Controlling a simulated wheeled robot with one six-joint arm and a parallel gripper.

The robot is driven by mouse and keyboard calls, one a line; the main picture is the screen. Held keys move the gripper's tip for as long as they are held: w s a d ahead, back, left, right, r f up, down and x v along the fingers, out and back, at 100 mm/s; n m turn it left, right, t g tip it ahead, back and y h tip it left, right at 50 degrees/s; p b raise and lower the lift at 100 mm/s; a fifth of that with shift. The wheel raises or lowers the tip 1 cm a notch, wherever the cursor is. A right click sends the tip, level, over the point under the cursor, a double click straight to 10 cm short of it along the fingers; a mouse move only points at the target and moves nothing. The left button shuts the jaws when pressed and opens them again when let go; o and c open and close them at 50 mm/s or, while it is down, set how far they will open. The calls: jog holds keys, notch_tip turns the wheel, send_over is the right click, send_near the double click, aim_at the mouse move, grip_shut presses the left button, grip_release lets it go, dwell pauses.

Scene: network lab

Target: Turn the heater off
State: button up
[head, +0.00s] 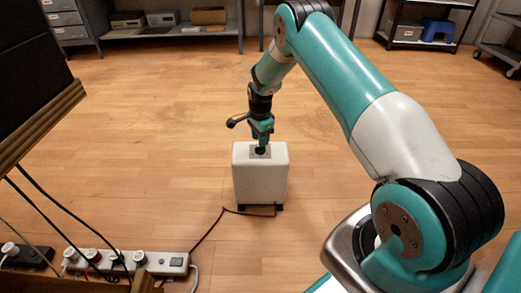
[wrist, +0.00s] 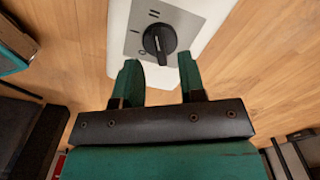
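The heater (head: 260,178) is a white box on the wooden floor in the middle of the head view. In the wrist view its top carries a grey plate (wrist: 187,38) with a black rotary knob (wrist: 159,40) and markings that look like II, I and O. I cannot tell for sure which mark the knob points to. My gripper (wrist: 159,62) points down at the knob, with its two green fingers apart and nothing held between them. The fingertips are close to the knob; I cannot tell whether they touch it. In the head view my gripper (head: 261,148) hides most of the knob.
A reddish cable (head: 207,229) runs from the heater to a white power strip (head: 125,262) with several plugs at the lower left. A dark panel (head: 35,75) stands at the left edge. Shelves (head: 170,30) line the back.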

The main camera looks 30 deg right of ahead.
jog(key=shift+f+b, duration=0.4)
jog(key=shift+f, duration=1.1)
jog(key=shift+c, duration=0.2)
grip_shut()
